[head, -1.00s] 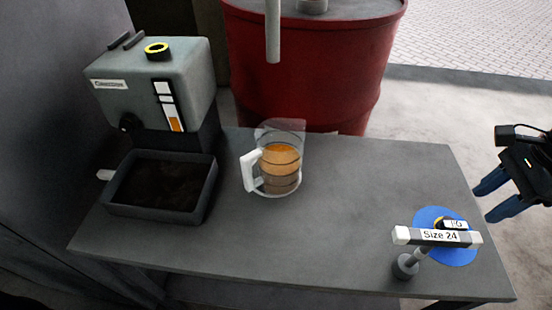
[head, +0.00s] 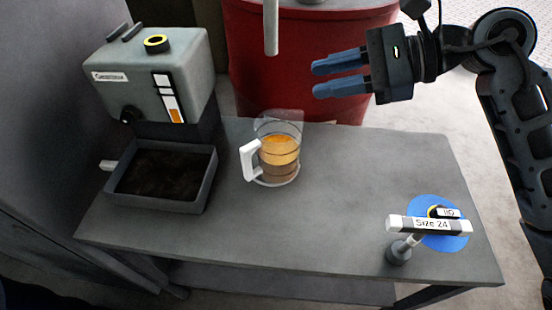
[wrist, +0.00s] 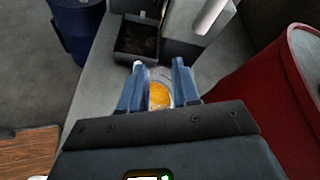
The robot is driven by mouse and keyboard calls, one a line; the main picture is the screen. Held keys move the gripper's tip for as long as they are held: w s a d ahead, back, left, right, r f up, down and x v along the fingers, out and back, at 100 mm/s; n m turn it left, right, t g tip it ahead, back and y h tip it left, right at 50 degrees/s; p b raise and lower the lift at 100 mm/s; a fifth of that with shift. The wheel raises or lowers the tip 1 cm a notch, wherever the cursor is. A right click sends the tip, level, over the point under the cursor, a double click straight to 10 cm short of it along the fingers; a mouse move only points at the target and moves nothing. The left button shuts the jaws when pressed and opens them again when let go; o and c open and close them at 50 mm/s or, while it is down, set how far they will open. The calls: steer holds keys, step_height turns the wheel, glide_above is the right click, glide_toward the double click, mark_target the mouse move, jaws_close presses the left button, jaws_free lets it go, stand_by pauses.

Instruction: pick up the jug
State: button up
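The jug (head: 279,153) is clear, with a white handle on its left and orange-brown liquid inside. It stands upright on the grey table, near the middle. My gripper (head: 314,79) has two blue fingers and is above and to the right of the jug in the head view, apart from it. The fingers point left and are open with nothing between them. In the wrist view the jug (wrist: 160,95) shows beyond and between the spread fingers (wrist: 157,66), which hide its sides.
A grey tank (head: 185,62) stands at the table's back left, with a dark tray (head: 159,207) before it. A red drum (head: 300,100) is behind the table. A "Size 24" tool (head: 429,224) and blue disc (head: 457,242) are at the right. The table's centre right is clear.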

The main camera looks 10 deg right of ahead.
steer(key=w+a+r+t+y+p, duration=0.1)
steer(key=w+a+r+t+y, duration=0.1)
steer(key=a+r+y, duration=0.7)
steer(key=m+t+h+p, duration=0.3)
steer(key=m+t+h, duration=0.4)
steer(key=m+t, duration=0.35)
glide_above(249, 164)
steer(key=s+a, duration=0.1)
steer(key=a, duration=0.1)
step_height(249, 164, down, 14)
steer(key=s+d+f+m+g+h+p, duration=0.1)
steer(key=s+d+f+h, duration=0.15)
steer(key=f, duration=0.45)
steer(key=s+d+f+m+g+h+p, duration=0.1)
steer(key=s+d+f+m+h, duration=0.15)
steer(key=f, duration=0.45)
steer(key=shift+n+t+h, duration=0.25)
steer(key=shift+n+h, duration=0.05)
steer(key=shift+h, duration=0.1)
steer(key=shift+f+x, duration=0.2)
steer(key=shift+x, duration=1.7)
steer(key=shift+f+x, duration=0.2)
steer(key=shift+x, duration=1.7)
steer(key=shift+w+d, duration=0.1)
steer(key=shift+d, duration=0.05)
jaws_close()
